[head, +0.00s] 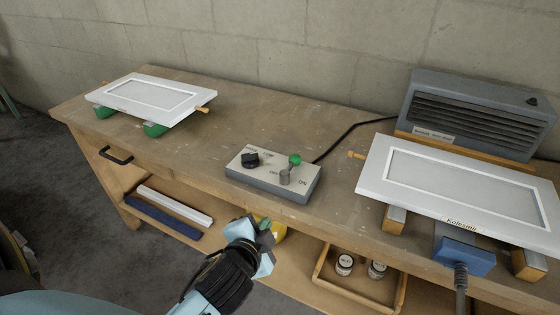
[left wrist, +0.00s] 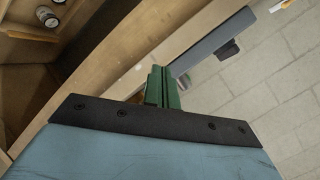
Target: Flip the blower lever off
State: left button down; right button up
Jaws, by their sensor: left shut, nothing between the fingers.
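The blower control box (head: 250,178) is a grey box with a light top, on the bench's middle front edge. Its lever has a green ball knob (head: 294,160) above a grey post (head: 285,177), between the OFF and ON labels; it leans slightly toward the ON side. A black dial (head: 250,160) sits to its left. My left gripper (head: 264,226) is shut and empty in front of and below the box, apart from it. Its green fingers (left wrist: 163,88) are together in the left wrist view, where the box's grey side (left wrist: 208,42) shows beyond them. My right gripper is not visible.
A grey blower (head: 470,115) stands at the back right, with a black cable (head: 345,138) toward the box. White panels rest on supports at left (head: 150,96) and right (head: 470,185). A blue block (head: 463,258) with a hose is at the front right. The bench (head: 235,110) behind the box is clear.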

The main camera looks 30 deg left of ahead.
pick_arm(q)
jog(key=s+d+f+n+g+h, duration=0.25)
jog(key=s+f+n+g, duration=0.35)
jog(key=s+f+g, duration=0.5)
jog(key=s+a+f, duration=0.1)
jog(key=s+f, duration=0.2)
jog(key=f, duration=0.8)
jog(key=s+a+f, duration=0.2)
jog(key=s+f, duration=0.2)
jog(key=f, duration=0.6)
jog(key=s+a+f, duration=0.3)
jog(key=s+f, duration=0.3)
jog(key=s, duration=0.1)
jog(key=s+a+f, duration=0.3)
jog(key=s+f, duration=0.4)
jog(key=shift+a+f+m+g, duration=0.15)
jog(key=shift+a+m+g, duration=0.15)
jog(key=shift+a, duration=0.1)
jog(key=shift+s+y, duration=0.2)
jog(key=shift+y, duration=0.05)
